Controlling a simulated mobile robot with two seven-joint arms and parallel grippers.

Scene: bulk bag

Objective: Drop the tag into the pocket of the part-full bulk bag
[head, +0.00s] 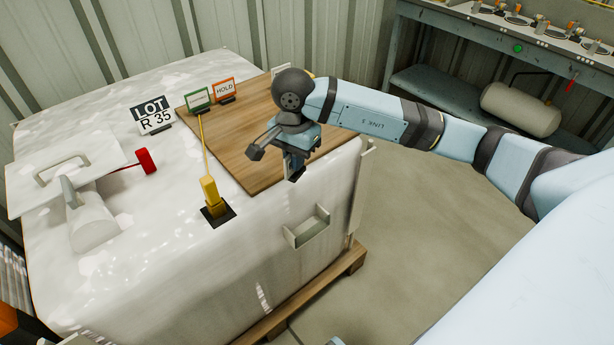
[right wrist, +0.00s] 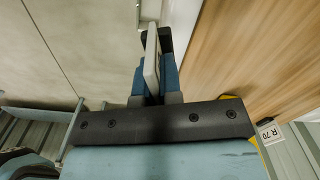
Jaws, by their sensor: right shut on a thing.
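The bulk bag (head: 250,262) is a white block on a wooden pallet. Its pocket (head: 307,228) is a small pale open-topped holder on the front face, below the top edge. My right gripper (head: 293,176) is above and slightly left of the pocket, by the front edge of the wooden board, pointing down. In the right wrist view it is shut on a thin pale grey plate (right wrist: 151,62), seen edge-on, which looks like the tag. In the head view the tag is mostly hidden by the gripper and I cannot make it out. My left gripper is out of view.
On the bag are a wooden board (head: 250,140), a green sign (head: 198,98), an orange HOLD sign (head: 224,90), a LOT R 35 card (head: 154,116), a yellow-handled tool (head: 210,192), a red-ended tool (head: 146,161) and a scoop (head: 90,220). Floor (head: 430,240) to the right is clear.

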